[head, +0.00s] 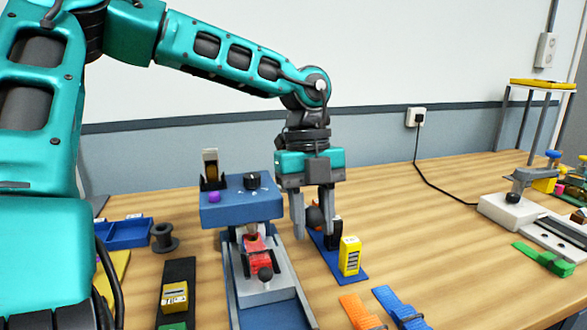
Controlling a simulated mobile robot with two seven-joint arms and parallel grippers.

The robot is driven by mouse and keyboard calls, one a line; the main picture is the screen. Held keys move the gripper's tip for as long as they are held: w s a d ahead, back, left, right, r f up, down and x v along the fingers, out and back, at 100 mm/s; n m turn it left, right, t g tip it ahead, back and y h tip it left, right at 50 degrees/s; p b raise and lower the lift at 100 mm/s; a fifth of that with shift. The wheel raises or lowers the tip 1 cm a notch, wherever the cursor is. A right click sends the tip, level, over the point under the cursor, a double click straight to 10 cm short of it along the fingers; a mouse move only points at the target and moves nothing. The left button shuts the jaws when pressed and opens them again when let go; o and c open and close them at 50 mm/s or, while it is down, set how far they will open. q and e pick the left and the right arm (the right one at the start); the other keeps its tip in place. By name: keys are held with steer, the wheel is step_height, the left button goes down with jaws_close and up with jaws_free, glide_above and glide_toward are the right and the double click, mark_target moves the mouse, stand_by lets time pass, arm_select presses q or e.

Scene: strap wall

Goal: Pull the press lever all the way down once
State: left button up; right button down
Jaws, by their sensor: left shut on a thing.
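My left gripper (313,228) points down just right of the press head. The lever's shaft is mostly hidden by the fingers. A red part (257,252) sits under the press head on a grey plate. My right gripper is not in view.
A yellow block (350,256) stands on a blue strip close below the gripper. Orange (360,311) and blue (402,308) straps lie at the front. A blue tray (127,232) and dark spool (164,237) are left. A white-based device (512,212) stands right; bare table lies between.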

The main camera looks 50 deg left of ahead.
arm_select(q)
steer(key=shift+a+p+v, duration=0.2)
steer(key=shift+p+v, duration=1.65)
steer(key=shift+v, duration=0.95)
steer(key=shift+f, duration=0.1)
steer(key=o, duration=0.7)
steer(key=p+v, duration=0.5)
steer(key=v, duration=0.2)
steer(key=shift+f, duration=0.1)
